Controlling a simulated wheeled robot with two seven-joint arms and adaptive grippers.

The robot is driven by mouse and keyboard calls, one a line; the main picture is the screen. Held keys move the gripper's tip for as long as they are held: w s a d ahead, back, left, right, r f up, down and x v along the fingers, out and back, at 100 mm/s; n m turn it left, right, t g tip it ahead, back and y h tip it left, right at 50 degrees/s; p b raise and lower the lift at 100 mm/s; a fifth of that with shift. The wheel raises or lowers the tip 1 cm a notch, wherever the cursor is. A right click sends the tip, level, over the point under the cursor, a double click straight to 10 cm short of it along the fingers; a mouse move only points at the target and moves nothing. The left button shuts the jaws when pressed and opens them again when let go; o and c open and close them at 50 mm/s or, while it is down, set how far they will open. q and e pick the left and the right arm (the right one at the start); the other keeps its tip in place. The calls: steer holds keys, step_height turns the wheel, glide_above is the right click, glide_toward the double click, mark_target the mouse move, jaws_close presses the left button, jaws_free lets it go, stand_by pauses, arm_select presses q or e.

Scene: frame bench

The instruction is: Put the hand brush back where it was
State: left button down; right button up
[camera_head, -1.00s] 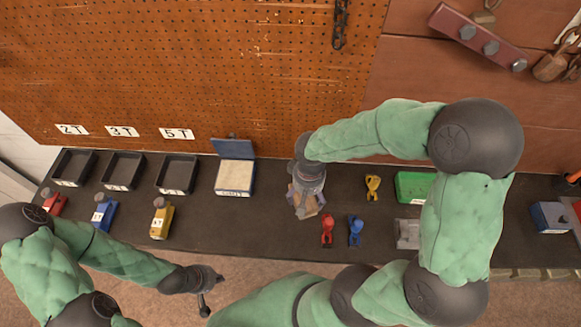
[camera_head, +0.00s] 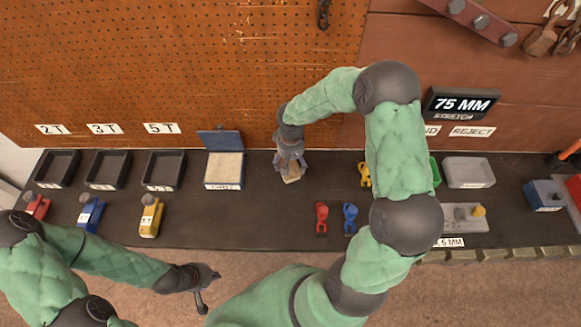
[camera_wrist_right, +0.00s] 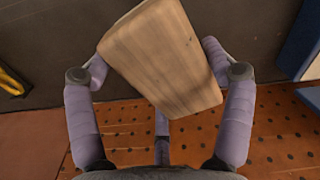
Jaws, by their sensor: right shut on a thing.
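The hand brush shows as a pale wooden block (camera_wrist_right: 165,55) in the right wrist view, tilted between the fingers; its bristles cannot be made out. My right gripper (camera_wrist_right: 158,75) is shut on it. In the head view this gripper (camera_head: 290,172) points down over the back of the bench, right of the box with the raised blue lid (camera_head: 224,170), with the wooden block (camera_head: 291,179) at its fingertips. I cannot tell the block's exact height above the bench. My left gripper (camera_head: 207,288) is empty, fingers apart, in front of the bench's front edge.
Red (camera_head: 321,218) and blue (camera_head: 350,217) clips lie right of centre. Dark bench (camera_head: 250,225) left of the clips is clear.

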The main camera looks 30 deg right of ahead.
steer(key=shift+w+d+f+b, duration=0.15)
steer(key=shift+f+b, duration=0.15)
steer(key=shift+f, duration=0.6)
steer(key=shift+w+a+f+b, duration=0.1)
steer(key=shift+f+b, duration=0.2)
steer(key=shift+f, duration=0.6)
steer(key=shift+f, duration=0.2)
steer(key=o, duration=1)
steer(key=shift+r, duration=0.1)
steer(key=shift+r, duration=0.2)
step_height(320, 180, up, 12)
steer(key=p, duration=0.3)
steer(key=shift+f, duration=0.1)
